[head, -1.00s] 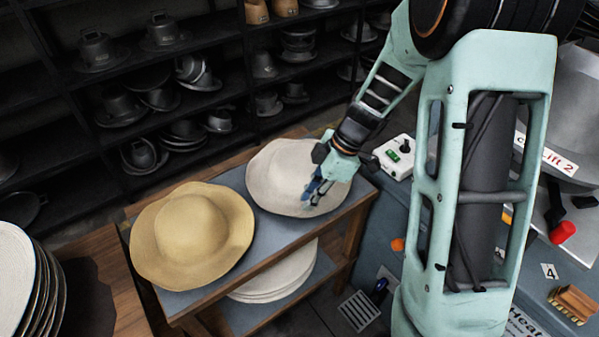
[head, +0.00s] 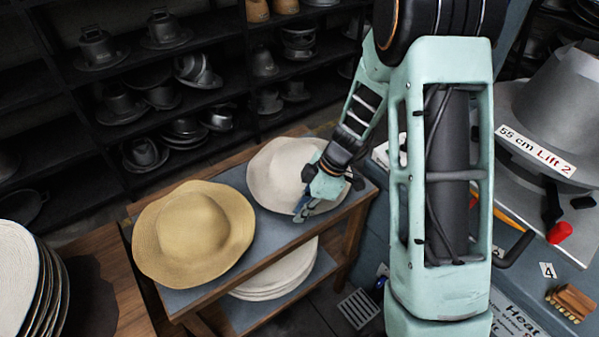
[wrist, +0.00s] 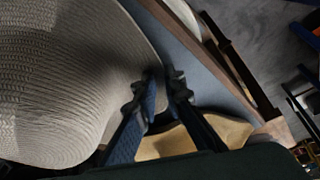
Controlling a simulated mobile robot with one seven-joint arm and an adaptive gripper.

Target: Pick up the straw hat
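The tan straw hat (head: 193,232) lies brim down on the left part of a grey-topped wooden stand (head: 262,233). In the wrist view its tan brim (wrist: 233,131) shows behind my fingers. A woven off-white hat (head: 275,175) lies on the same top to the right. My gripper (head: 300,215) is low at the front edge of the off-white hat, to the right of the tan hat and apart from it. I see nothing held.
Several off-white hats (head: 277,277) are stacked on the stand's lower shelf. Another stack (head: 18,270) stands at the far left. Dark shelves with metal hat forms (head: 145,155) fill the back. A grey press (head: 550,120) is on the right.

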